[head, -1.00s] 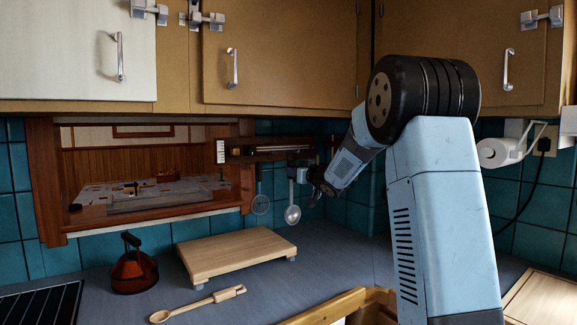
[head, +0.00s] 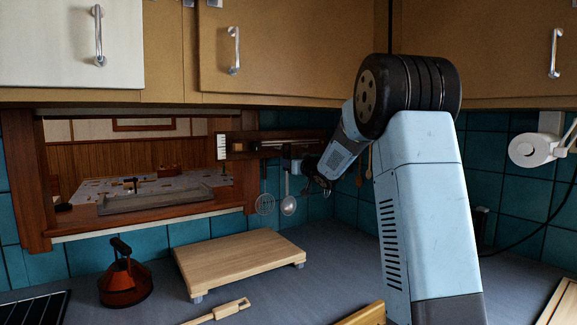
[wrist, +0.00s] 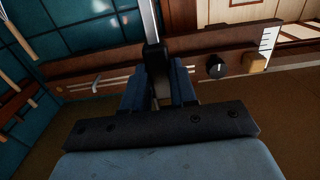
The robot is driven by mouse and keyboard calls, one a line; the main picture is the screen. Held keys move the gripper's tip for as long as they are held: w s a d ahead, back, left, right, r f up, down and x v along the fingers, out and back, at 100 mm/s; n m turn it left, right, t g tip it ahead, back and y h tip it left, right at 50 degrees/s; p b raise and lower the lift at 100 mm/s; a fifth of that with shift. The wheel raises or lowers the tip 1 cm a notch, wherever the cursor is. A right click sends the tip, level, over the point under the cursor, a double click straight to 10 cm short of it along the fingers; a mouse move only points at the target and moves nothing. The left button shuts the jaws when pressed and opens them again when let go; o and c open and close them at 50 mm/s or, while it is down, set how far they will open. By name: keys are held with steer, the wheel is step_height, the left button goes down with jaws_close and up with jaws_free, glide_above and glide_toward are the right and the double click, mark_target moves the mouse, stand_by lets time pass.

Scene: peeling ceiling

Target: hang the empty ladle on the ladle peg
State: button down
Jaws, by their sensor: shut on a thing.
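The ladle (head: 288,206) is metal with a pale round bowl. It hangs bowl down, upright, in front of the blue-green tiles in the head view. My gripper (head: 292,164) is shut on the top of its handle, close to the wooden rail (head: 240,152). In the wrist view my gripper (wrist: 160,92) has the ladle's handle (wrist: 148,22) between its fingers, with the rail (wrist: 110,66) just behind. A black knob (wrist: 216,68) and a wooden block (wrist: 255,61) are on the rail. I cannot tell which peg is the ladle's, nor whether the handle touches one.
A skimmer (head: 265,204) hangs just left of the ladle. More utensils (head: 369,165) hang to the right, behind my arm. Cabinets (head: 290,55) overhang the rail.

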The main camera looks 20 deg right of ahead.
steer(key=shift+x, duration=1.05)
steer(key=shift+f+x, duration=0.15)
steer(key=shift+x, duration=1.25)
steer(key=shift+f+x, duration=0.2)
steer(key=shift+x, duration=1.2)
steer(key=shift+w+d, duration=0.1)
steer(key=shift+w, duration=0.05)
steer(key=shift+f, duration=0.4)
steer(key=c, duration=0.8)
jaws_free()
